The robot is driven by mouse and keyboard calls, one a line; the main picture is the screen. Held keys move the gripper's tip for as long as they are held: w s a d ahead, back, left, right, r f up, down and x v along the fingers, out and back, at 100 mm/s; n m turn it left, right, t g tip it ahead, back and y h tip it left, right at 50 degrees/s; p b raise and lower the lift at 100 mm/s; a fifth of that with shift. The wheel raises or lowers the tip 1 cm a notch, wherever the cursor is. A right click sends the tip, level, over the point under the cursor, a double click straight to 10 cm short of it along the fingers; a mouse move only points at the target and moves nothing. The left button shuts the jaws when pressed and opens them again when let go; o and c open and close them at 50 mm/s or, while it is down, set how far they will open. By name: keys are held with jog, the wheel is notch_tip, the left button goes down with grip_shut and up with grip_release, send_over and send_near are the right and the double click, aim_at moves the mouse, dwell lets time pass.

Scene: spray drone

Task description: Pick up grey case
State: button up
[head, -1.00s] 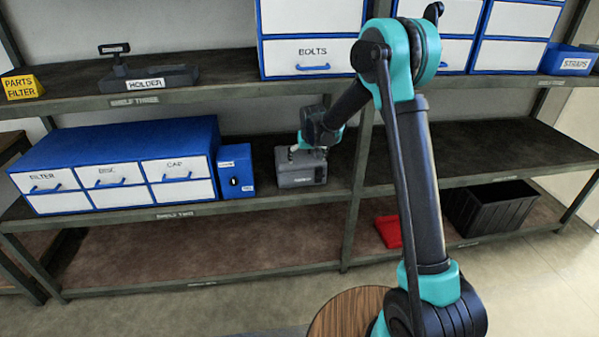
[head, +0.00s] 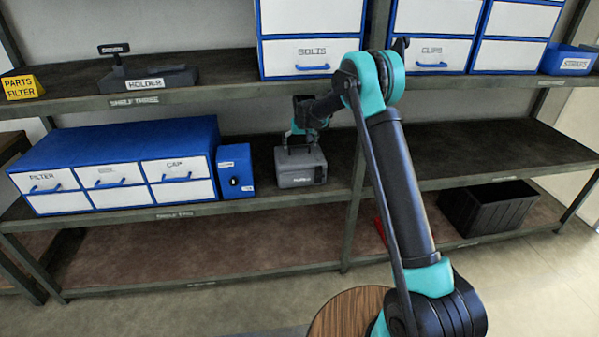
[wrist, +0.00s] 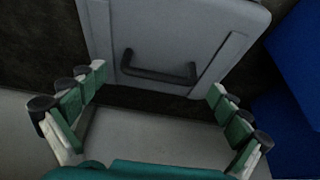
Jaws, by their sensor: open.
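The grey case (head: 301,170) stands on the middle shelf, right of the blue box. Its top and dark handle (wrist: 160,70) show in the wrist view. My gripper (head: 299,147) is over the case, close to its top, in the head view. In the wrist view my gripper (wrist: 160,95) is open, with one finger on each side of the handle and nothing between them but the handle area. Whether the fingers touch the case cannot be told.
A blue box (head: 235,171) stands close left of the case, beside a blue drawer cabinet (head: 120,140). The shelf above (head: 220,92) overhangs this space. A shelf upright (head: 354,210) is to the right. The right half of the middle shelf (head: 470,150) is bare. A black crate (head: 490,208) stands on the lower shelf.

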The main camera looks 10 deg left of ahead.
aim_at(300, 147)
jog(key=shift+x, duration=1.6)
jog(key=shift+w+r, duration=0.1)
jog(key=shift+w, duration=0.1)
jog(key=c, duration=1.7)
jog(key=shift+r, duration=0.1)
